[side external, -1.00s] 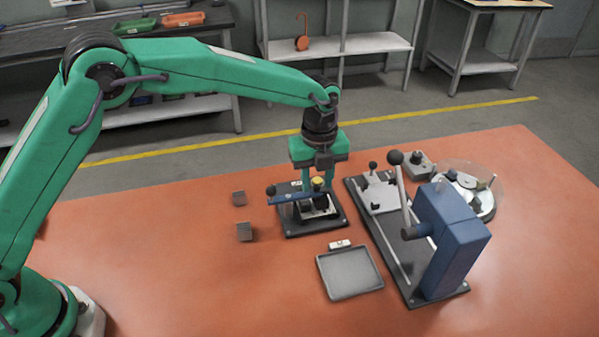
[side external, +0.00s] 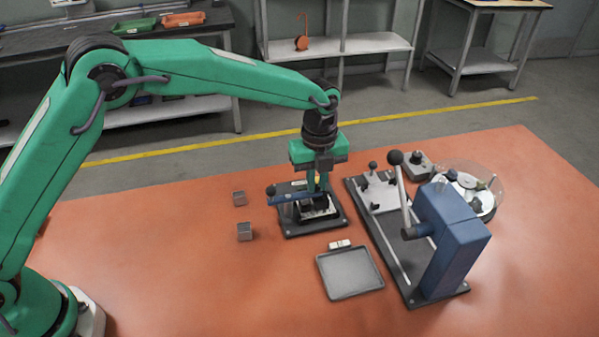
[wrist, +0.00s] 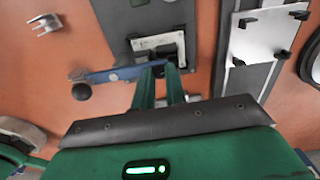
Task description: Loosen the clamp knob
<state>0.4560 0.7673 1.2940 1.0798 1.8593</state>
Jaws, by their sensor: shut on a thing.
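The clamp is a blue bar (side external: 289,198) with a dark ball at its left end. It stands over a dark base plate (side external: 333,222) with a pale block on it. The blue bar also shows in the wrist view (wrist: 118,75). My gripper (side external: 318,189) points down over the clamp, its green fingers close together. In the wrist view my gripper (wrist: 162,69) reaches to the clamp's middle, and the knob is hidden there.
A blue press (side external: 452,240) with a lever stands to the right on a dark base. A grey tray (side external: 349,272) lies in front, with a small pale piece beside it. Two small metal blocks (side external: 244,231) lie to the left.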

